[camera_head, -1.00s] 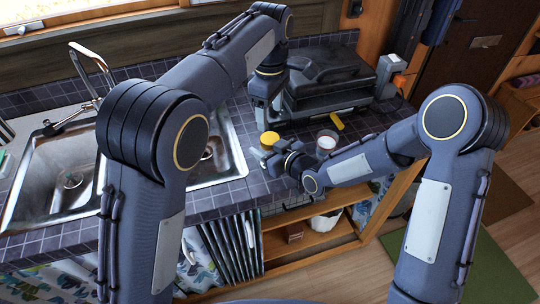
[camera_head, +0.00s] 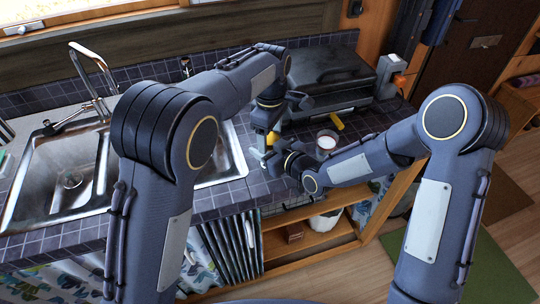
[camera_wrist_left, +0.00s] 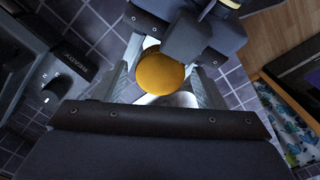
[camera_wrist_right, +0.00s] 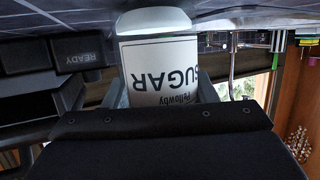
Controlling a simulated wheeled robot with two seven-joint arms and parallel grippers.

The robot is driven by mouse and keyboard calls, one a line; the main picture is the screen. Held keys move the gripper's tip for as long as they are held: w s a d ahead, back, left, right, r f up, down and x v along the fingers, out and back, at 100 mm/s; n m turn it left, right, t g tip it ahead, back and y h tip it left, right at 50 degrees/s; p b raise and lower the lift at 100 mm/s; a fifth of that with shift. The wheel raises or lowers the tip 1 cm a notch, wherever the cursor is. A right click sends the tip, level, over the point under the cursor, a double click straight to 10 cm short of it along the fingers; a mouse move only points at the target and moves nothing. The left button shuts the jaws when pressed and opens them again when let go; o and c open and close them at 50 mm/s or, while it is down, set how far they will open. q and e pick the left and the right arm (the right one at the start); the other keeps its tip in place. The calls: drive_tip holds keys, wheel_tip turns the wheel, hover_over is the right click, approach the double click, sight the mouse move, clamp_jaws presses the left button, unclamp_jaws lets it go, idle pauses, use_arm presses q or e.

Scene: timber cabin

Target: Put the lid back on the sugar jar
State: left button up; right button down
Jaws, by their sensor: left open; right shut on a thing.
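The sugar jar (camera_wrist_right: 160,75) has a white label reading SUGAR, upside down in the right wrist view. My right gripper (camera_head: 273,160) is shut on it, low over the counter. The round yellow lid (camera_wrist_left: 160,74) lies over the top of the jar in the left wrist view; I cannot tell whether it is fully seated. In the head view only a sliver of the lid (camera_head: 271,138) shows. My left gripper (camera_head: 264,144) is open and points down, its fingers on either side of the lid. I cannot tell whether they touch it.
An open container with white contents (camera_head: 326,141) stands right of the grippers. A dark appliance (camera_head: 330,75) stands behind them, close to my left gripper. The sink (camera_head: 65,170) is at the left. The counter's front edge runs close below my right gripper.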

use_arm(q)
drive_tip(key=shift+c, duration=0.2)
drive_tip(key=c, duration=0.9)
drive_tip(key=m, duration=0.5)
drive_tip(key=shift+c, duration=0.2)
drive_tip(key=m, duration=0.5)
drive_tip(key=o, duration=1.1)
drive_tip(key=shift+r, duration=2.25)
